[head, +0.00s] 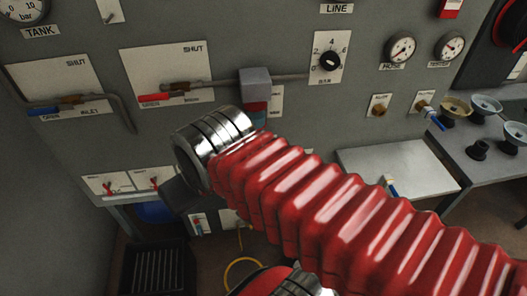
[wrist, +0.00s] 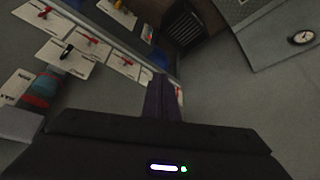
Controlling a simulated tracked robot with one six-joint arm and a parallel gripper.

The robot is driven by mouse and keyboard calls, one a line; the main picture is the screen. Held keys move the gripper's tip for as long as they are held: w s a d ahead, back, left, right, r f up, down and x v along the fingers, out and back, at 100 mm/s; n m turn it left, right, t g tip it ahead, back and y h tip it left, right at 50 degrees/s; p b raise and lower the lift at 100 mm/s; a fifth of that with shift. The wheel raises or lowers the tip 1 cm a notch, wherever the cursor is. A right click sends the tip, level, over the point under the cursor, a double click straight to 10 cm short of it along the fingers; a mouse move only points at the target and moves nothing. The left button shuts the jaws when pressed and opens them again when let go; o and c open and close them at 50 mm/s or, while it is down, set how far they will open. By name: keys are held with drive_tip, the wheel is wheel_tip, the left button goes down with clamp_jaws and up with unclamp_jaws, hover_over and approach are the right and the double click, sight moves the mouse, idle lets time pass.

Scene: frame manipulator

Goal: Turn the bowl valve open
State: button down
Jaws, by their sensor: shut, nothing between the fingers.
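The label that would name the bowl valve is too small to read in either view. One lever valve with a red handle (head: 156,97) lies level on a white plate marked SHUT, left of a grey block with red and teal bands (head: 256,82). Small red-handled valves (head: 108,187) sit on plates lower on the panel, and similar ones (wrist: 89,39) show at upper left in the wrist view. My gripper (wrist: 161,83) is shut and empty, pointing past the lower panel edge. In the head view only its dark body (head: 181,194) shows, below my silver wrist; its fingertips are hidden.
A blue-handled inlet valve (head: 46,110) is at far left and a numbered knob (head: 329,61) at top. Hose gauges (head: 401,49) are at right. A pale shelf (head: 398,172) and a bench with funnels (head: 485,104) stand at right. A dark vented box (head: 155,267) is below.

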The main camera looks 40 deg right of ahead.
drive_tip(key=shift+w+d, duration=0.1)
idle(0.3)
drive_tip(key=w+d+f+m, duration=0.2)
drive_tip(key=d, duration=0.6)
drive_tip(key=w+d+f+m, duration=0.2)
drive_tip(key=w+d+f, duration=0.1)
drive_tip(key=d, duration=0.4)
drive_tip(key=s+d+f+m+t, duration=0.1)
drive_tip(key=s+d+f+m, duration=0.1)
drive_tip(key=d, duration=0.7)
drive_tip(key=s+d+f+m, duration=0.1)
drive_tip(key=s+d, duration=0.2)
drive_tip(key=d, duration=0.6)
drive_tip(key=shift+f+m+t+y, duration=0.4)
drive_tip(key=shift+s, duration=0.1)
drive_tip(key=shift+f, duration=0.1)
